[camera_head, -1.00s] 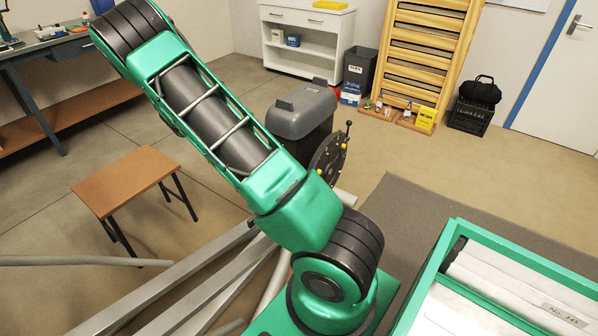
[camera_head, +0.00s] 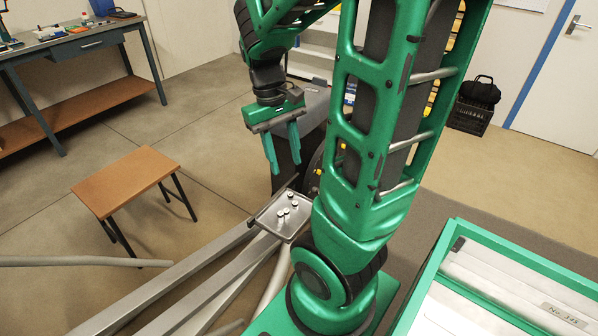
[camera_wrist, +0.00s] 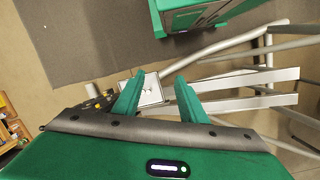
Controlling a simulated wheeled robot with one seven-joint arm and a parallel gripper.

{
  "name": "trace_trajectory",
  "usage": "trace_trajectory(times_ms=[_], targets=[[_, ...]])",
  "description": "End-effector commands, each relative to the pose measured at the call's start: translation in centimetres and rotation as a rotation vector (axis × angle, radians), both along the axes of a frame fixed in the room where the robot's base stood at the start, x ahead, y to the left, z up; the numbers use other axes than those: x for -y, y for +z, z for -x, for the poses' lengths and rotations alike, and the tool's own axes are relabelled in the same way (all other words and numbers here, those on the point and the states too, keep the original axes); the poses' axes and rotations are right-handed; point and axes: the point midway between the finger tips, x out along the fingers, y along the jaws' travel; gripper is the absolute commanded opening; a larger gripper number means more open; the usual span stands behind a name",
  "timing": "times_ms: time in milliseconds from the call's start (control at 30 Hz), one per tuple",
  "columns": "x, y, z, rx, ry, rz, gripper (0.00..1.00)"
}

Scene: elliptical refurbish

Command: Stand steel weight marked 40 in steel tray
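The steel tray (camera_head: 272,227) sits beside my arm at the end of the grey rails. Several small shiny weights (camera_head: 281,213) show in it; their marks are too small to read, so I cannot tell which is 40. My gripper (camera_head: 284,168) points down above and behind the tray, with its two green fingers apart and nothing between them. In the wrist view, the tray (camera_wrist: 152,89) shows beyond and between the open fingers (camera_wrist: 159,76), with tiny weights in it. The fingers partly cover the tray there.
Grey metal rails (camera_head: 215,275) run from the tray to the lower left. A dark disc with yellow knobs (camera_head: 314,170) stands near the tray, partly behind my arm. A wooden stool (camera_head: 127,180) and a workbench (camera_head: 75,48) stand left. Open floor lies between stool and bench.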

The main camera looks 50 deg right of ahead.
Motion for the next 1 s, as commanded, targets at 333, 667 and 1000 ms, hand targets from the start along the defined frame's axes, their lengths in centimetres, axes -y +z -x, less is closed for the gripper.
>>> trace_trajectory(times_ms=[333, 667, 1000], targets=[[-3.6, 2.0, 6.9, 0.143, -0.173, -0.021, 0.38], [-3.6, 2.1, 8.4, 0.173, -0.217, -0.023, 0.38], [-3.6, 2.1, 8.4, 0.172, -0.215, -0.024, 0.38]])
